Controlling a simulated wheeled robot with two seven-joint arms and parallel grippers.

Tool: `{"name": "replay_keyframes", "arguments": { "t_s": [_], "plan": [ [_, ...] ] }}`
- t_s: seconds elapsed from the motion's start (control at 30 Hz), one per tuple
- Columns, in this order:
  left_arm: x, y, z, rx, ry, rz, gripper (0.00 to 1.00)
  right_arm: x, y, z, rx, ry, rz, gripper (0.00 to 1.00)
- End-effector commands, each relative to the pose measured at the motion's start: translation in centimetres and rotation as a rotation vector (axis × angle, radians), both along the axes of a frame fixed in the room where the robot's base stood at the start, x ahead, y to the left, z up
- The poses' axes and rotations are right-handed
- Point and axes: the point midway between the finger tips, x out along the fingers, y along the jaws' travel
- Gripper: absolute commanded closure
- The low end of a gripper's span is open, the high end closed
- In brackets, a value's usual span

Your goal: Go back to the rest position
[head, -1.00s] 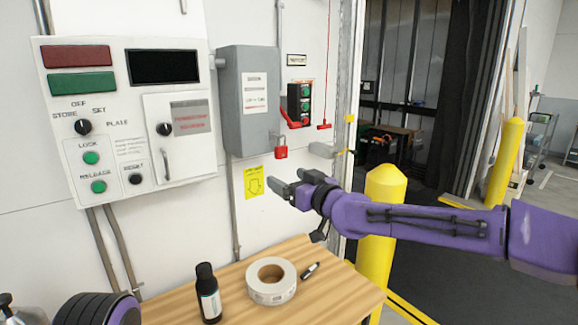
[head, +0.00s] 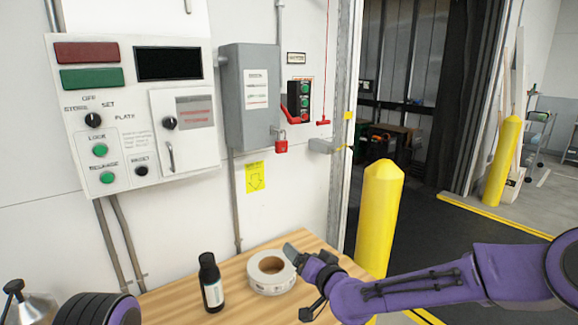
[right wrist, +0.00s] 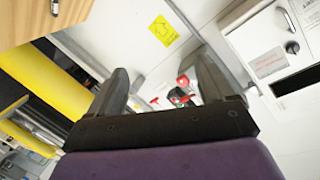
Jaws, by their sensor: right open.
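My right arm is purple and comes in from the right in the head view. My right gripper (head: 292,255) is over the right part of the wooden table, by the tape roll. In the right wrist view its two dark fingers (right wrist: 160,92) stand apart with nothing between them. Past them the wall shows, with the red padlock (right wrist: 180,99) and a yellow label (right wrist: 163,31). Of my left arm only a purple, dark-ringed part shows at the bottom left of the head view. My left gripper is not seen.
A black bottle (head: 211,283) and a white tape roll (head: 271,272) stand on the wooden table (head: 240,308). A control panel (head: 135,110) and a grey box (head: 250,98) are on the wall. A yellow bollard (head: 377,220) stands right of the table, near the open doorway.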

Motion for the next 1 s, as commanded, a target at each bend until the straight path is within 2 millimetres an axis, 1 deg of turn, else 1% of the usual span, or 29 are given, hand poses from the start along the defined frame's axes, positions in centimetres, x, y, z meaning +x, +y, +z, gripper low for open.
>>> {"name": "replay_keyframes", "arguments": {
  "t_s": [0.03,0.07,0.1,0.17,0.2,0.27,0.3,0.37,0.4,0.47,0.5,0.57,0.6,0.7,0.73,0.8,0.83,0.9,1.0],
  "plan": [
    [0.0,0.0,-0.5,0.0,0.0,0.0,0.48,-1.3,-0.7,-3.7,0.002,0.065,-0.024,0.17],
    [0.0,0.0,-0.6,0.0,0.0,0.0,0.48,-2.1,-1.3,-5.8,0.007,0.106,-0.047,0.17],
    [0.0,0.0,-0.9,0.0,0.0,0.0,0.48,-3.5,-2.3,-9.0,0.009,0.167,-0.08,0.17],
    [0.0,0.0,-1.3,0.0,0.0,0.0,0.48,-5.9,-4.0,-13.7,0.006,0.258,-0.134,0.17],
    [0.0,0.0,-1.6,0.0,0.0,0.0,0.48,-7.7,-5.3,-16.6,0.002,0.318,-0.174,0.17],
    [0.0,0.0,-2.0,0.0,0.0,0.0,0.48,-10.7,-7.4,-20.8,-0.015,0.403,-0.236,0.17],
    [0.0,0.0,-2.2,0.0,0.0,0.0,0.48,-12.9,-8.9,-23.4,-0.032,0.458,-0.278,0.17],
    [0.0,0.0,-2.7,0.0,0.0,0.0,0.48,-16.4,-11.2,-26.9,-0.063,0.539,-0.339,0.17],
    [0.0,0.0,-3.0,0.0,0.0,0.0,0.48,-18.9,-12.9,-29.1,-0.091,0.592,-0.38,0.17],
    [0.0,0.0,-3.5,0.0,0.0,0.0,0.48,-22.8,-15.5,-32.0,-0.139,0.667,-0.442,0.17],
    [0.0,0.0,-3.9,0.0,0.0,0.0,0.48,-25.6,-17.3,-33.7,-0.178,0.717,-0.479,0.17],
    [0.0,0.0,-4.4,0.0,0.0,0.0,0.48,-29.8,-20.0,-35.7,-0.243,0.786,-0.53,0.17],
    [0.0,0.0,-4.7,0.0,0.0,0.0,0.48,-32.4,-21.6,-36.7,-0.291,0.831,-0.554,0.17],
    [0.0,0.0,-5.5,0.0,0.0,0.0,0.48,-38.0,-24.7,-38.4,-0.403,0.927,-0.582,0.17],
    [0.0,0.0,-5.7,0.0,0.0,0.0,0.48,-39.3,-25.3,-38.7,-0.431,0.952,-0.584,0.17],
    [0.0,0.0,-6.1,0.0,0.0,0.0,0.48,-41.4,-26.4,-39.7,-0.48,0.989,-0.579,0.17],
    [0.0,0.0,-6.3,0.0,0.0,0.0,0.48,-41.9,-26.6,-40.1,-0.491,1.0,-0.575,0.17],
    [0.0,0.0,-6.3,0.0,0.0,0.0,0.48,-42.7,-26.5,-40.4,-0.498,1.017,-0.567,0.17],
    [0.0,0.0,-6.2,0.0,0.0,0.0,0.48,-42.8,-26.5,-40.4,-0.498,1.02,-0.566,0.17]
  ]
}}
